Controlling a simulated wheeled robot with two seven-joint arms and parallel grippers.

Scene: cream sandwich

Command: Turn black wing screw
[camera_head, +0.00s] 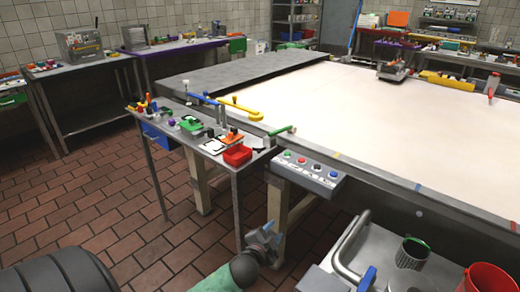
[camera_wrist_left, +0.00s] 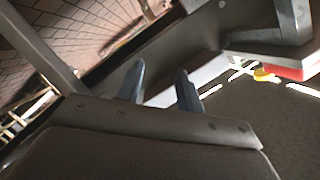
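I cannot make out the black wing screw for certain in either view. My left gripper (camera_head: 268,236) is low in the middle of the head view, below the control panel and in front of the large table's near side. In the left wrist view the two fingers of my left gripper (camera_wrist_left: 163,84) stand apart with nothing between them. Dark metal parts lie beyond the fingertips there, too unclear to name. My right gripper is not in view.
A control panel (camera_head: 305,172) with several buttons hangs at the large pale table (camera_head: 340,105). A small side table (camera_head: 246,168) holds tools and a red bin (camera_head: 237,155). Brick-tiled floor is clear at left.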

